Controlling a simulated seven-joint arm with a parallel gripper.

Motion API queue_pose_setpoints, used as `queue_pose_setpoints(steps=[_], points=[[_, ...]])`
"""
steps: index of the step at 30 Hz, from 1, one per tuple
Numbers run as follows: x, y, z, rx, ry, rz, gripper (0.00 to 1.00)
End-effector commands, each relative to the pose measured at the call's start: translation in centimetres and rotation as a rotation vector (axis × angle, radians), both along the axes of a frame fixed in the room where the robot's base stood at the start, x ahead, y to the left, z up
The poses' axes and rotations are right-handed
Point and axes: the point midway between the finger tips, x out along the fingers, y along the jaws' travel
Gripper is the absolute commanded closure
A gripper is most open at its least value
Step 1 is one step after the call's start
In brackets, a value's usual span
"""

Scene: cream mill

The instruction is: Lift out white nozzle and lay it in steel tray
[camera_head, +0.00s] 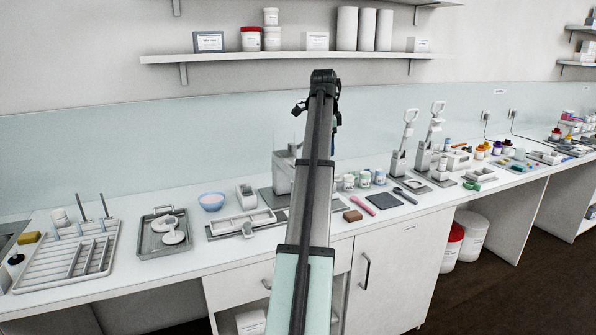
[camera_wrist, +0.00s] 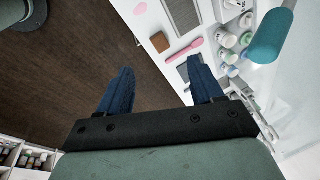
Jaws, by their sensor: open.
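My gripper (camera_wrist: 162,86) is open and empty in the wrist view, its two blue fingers wide apart above the floor and the counter's front edge. In the head view my arm rises in front of the counter, and its fingers cannot be made out. A grey metal tray (camera_head: 147,246), which looks like the steel tray, lies on the left part of the counter with pale round pieces in it. A long pale holder (camera_head: 262,216) with small white parts is just right of it. I cannot single out the white nozzle; it is too small to tell or hidden.
A grey machine (camera_head: 284,172) is partly hidden by my arm. A pink spatula (camera_head: 362,205) and brown block (camera_head: 352,216) lie to the right. A shelf (camera_head: 230,57) hangs above.

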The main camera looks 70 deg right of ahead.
Motion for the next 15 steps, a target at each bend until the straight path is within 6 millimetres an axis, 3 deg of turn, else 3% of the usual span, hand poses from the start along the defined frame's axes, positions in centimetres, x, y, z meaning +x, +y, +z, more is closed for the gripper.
queue_pose_setpoints(steps=[15], points=[[5.1,0.5,1.8,-0.207,0.014,0.93,0.34]])
